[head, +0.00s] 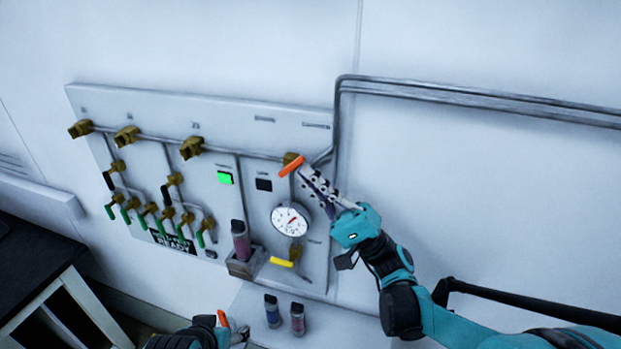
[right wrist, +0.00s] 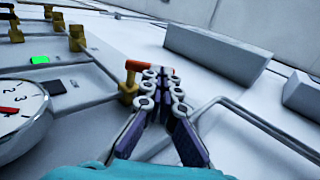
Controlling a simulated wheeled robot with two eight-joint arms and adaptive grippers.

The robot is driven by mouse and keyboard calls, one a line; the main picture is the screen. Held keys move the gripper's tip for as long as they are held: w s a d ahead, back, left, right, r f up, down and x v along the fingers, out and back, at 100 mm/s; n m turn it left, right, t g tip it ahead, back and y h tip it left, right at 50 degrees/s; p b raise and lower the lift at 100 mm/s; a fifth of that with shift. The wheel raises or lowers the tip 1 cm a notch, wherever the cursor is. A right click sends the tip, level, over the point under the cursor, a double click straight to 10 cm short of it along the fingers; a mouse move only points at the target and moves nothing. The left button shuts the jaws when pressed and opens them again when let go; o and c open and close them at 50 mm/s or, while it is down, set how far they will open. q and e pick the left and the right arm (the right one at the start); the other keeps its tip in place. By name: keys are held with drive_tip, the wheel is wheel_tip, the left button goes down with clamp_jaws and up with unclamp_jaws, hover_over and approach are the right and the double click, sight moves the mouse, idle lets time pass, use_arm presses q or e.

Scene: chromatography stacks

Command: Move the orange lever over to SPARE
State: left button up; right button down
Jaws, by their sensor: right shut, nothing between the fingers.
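The orange lever (head: 291,166) sits on a brass valve (head: 290,157) at the upper right of the wall panel (head: 150,104). It slants up to the right in the head view. In the right wrist view the orange lever (right wrist: 136,66) is just beyond and left of the fingertips. My right gripper (head: 307,173) is shut and empty, its tips close beside the lever; I cannot tell whether they touch. It also shows in the right wrist view (right wrist: 160,78). The label lettering near the lever is too small to read. My left gripper (head: 232,328) is partly visible at the bottom edge.
A round gauge (head: 290,219) and a yellow lever (head: 281,262) are below the orange lever. Grey pipes (head: 460,95) run right along the wall. Several green levers (head: 126,215) are at the panel's left. Two small bottles (head: 272,311) stand on a white surface below.

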sight(301, 156)
drive_tip(key=shift+r, duration=0.1)
